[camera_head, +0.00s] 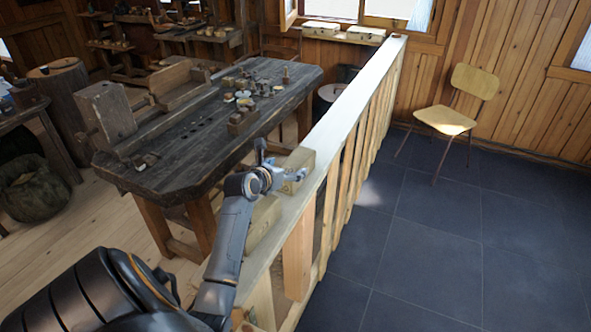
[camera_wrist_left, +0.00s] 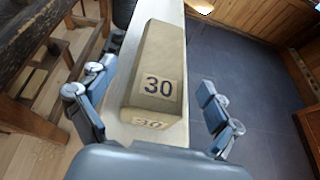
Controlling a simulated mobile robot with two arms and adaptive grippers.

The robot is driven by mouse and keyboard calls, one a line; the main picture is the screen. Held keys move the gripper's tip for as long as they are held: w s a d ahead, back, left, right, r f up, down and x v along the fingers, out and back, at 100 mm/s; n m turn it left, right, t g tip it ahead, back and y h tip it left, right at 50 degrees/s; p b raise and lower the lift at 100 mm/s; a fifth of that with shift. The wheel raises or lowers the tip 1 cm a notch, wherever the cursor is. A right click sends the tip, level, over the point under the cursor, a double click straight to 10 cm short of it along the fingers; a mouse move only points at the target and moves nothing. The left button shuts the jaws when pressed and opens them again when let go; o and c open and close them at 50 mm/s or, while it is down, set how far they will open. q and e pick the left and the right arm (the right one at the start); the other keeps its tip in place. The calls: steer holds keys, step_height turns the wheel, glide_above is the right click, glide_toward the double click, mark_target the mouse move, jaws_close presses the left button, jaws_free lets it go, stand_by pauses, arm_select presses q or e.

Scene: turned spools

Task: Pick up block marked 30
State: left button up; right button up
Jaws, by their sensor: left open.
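The block marked 30 (camera_wrist_left: 158,62) is a tan block with "30" on its top and on its near end. It lies on the pale railing top, between the spread fingers of my left gripper (camera_wrist_left: 152,105) in the left wrist view. The fingers are open and apart from its sides. In the head view my left gripper (camera_head: 279,169) is over the railing, in front of a tan block (camera_head: 300,162). A second tan block (camera_head: 263,222) lies on the railing nearer to me, partly behind my arm. My right gripper is not in view.
The railing (camera_head: 345,95) is narrow and runs away from me. A dark workbench (camera_head: 190,140) with several small turned pieces stands on its left. A chair (camera_head: 445,120) stands on the open dark tile floor to the right.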

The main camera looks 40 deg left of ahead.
mark_target(293, 164)
arm_select(q)
steer(key=shift+w+a+f, duration=0.15)
steer(key=shift+w+a, duration=0.05)
steer(key=shift+w, duration=0.5)
steer(key=x, duration=0.3)
steer(key=shift+w+a+f, duration=0.1)
steer(key=shift+w+f, duration=0.2)
steer(key=shift+w, duration=0.1)
steer(key=c, duration=1.4)
steer(key=shift+c, duration=0.6)
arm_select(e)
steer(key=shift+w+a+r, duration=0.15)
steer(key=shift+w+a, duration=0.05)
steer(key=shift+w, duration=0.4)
